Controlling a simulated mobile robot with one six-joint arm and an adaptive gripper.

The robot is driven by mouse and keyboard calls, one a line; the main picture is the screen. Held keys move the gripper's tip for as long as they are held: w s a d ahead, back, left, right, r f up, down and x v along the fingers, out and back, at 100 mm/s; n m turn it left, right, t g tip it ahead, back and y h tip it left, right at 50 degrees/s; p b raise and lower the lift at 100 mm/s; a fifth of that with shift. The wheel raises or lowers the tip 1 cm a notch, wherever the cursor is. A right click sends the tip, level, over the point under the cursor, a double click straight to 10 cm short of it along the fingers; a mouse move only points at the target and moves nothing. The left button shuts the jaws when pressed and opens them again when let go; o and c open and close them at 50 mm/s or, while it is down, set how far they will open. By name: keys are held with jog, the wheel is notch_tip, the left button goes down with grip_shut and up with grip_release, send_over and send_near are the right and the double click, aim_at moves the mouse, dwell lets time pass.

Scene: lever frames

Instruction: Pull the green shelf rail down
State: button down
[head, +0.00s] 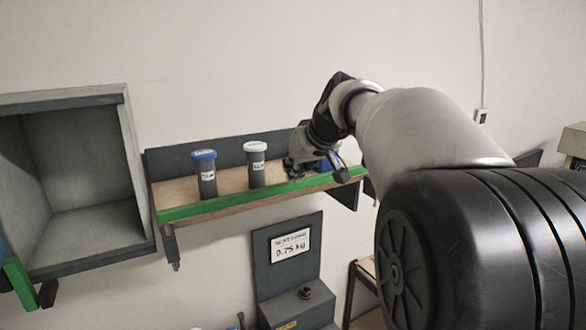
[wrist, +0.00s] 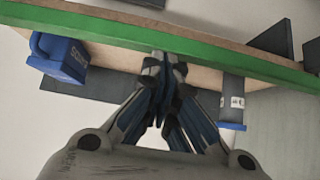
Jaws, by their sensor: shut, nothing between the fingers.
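The green shelf rail (head: 205,208) runs along the front edge of a wooden wall shelf (head: 178,193). In the wrist view the rail (wrist: 235,50) crosses the top of the picture. My gripper (head: 291,166) is at the right half of the shelf, just above the board and close to the rail. In the wrist view my gripper's fingertips (wrist: 163,62) are together and empty, overlapping the rail's lower edge in the picture. I cannot tell whether they touch it. My gripper hides part of the rail and shelf behind it.
A blue-lidded canister (head: 205,174) and a white-lidded canister (head: 256,165) stand on the shelf, left of my gripper. A blue block (wrist: 60,55) with a handle sits on its other side. An open box (head: 75,180) is at left; a labelled grey unit (head: 290,260) is below.

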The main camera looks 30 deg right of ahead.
notch_tip(320, 180, down, 6)
jog(key=b, duration=0.4)
jog(key=shift+f, duration=0.1)
notch_tip(320, 180, up, 4)
jog(key=p, duration=0.3)
jog(key=shift+w+a+r, duration=0.1)
jog(key=shift+a+r, duration=0.05)
jog(key=shift+r, duration=0.1)
jog(key=v, duration=1)
jog(key=shift+b, duration=0.3)
jog(key=shift+f, duration=0.1)
